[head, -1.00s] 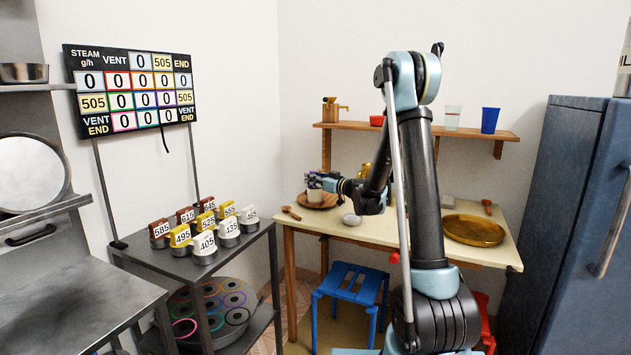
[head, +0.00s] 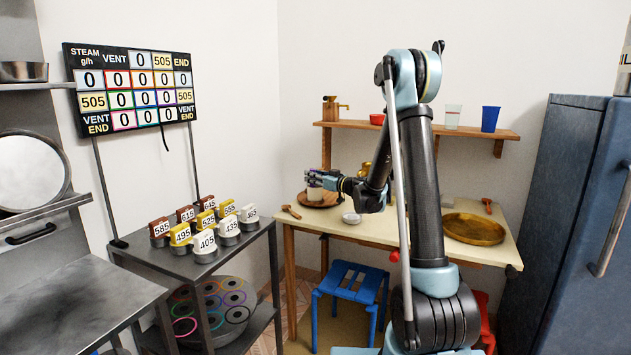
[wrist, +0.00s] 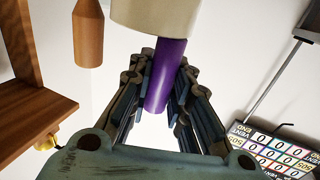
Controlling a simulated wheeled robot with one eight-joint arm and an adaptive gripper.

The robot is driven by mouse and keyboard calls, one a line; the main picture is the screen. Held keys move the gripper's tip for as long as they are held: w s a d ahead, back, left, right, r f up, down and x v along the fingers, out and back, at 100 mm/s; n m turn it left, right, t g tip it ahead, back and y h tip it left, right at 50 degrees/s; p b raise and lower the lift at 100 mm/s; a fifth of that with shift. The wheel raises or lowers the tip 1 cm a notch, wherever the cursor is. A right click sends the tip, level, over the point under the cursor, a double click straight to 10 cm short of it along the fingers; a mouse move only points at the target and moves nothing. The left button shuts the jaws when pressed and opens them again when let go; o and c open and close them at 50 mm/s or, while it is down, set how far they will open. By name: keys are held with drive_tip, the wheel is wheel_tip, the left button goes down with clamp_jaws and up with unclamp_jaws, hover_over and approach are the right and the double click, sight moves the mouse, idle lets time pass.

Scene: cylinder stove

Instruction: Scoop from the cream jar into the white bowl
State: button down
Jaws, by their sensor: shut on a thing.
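My gripper (head: 314,180) is at the far left end of the table, just above a small cream jar (head: 314,194). In the wrist view, my gripper (wrist: 160,95) is shut on a purple handle (wrist: 165,75). The handle's far end meets a cream cylinder (wrist: 155,15), which seems to be the jar; whether it is inside cannot be told, and any scoop end is hidden. A small whitish round dish (head: 351,218), probably the white bowl, lies on the table to the right of the jar. Its contents are too small to make out.
A brown plate (head: 331,201) is at the jar. A wooden spoon (head: 291,212) lies left of it. A large golden tray (head: 473,230) is at the table's right. The wall shelf (head: 440,128) holds cups. Numbered canisters (head: 205,240) stand on a dark cart at left.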

drive_tip(key=shift+r, duration=4.35)
